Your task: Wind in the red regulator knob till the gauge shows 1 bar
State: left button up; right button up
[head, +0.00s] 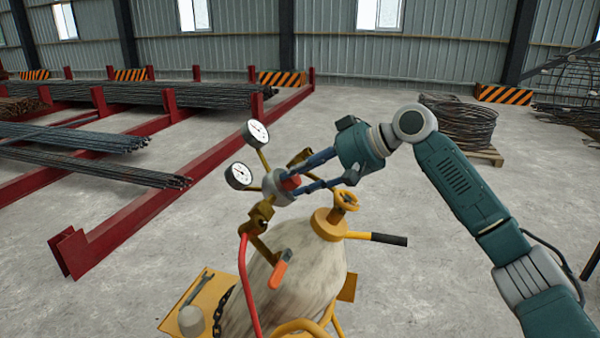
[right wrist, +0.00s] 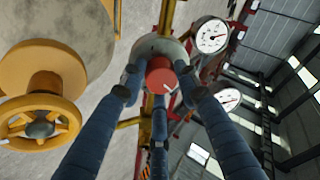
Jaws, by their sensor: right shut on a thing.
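The red regulator knob (head: 291,183) sits on the front of the grey regulator body (head: 275,188) on the cylinder. My right gripper (head: 296,179) is shut on the knob, its blue fingers around it. In the right wrist view the red knob (right wrist: 160,75), with a pale mark on its face, shows between the fingertips. Two white round gauges, an upper one (head: 257,133) and a lower one (head: 239,175), stand on stems off the regulator. They also show in the right wrist view, one (right wrist: 211,35) and the other (right wrist: 228,99). Their scales are too small to read. My left gripper is out of view.
A yellow valve handwheel (head: 345,200) tops the cylinder (head: 290,285), close below my right gripper. A red hose (head: 246,285) and an orange-handled lever (head: 278,273) hang in front. A wrench (head: 197,287) lies on a yellow plate. Rebar racks (head: 150,185) stand left.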

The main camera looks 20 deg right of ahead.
jog(key=shift+w+d+r, duration=0.1)
jog(key=shift+w+r, duration=0.05)
jog(key=shift+r, duration=0.15)
jog(key=o, duration=1.1)
jog(key=shift+f, duration=0.15)
jog(key=v, duration=1.2)
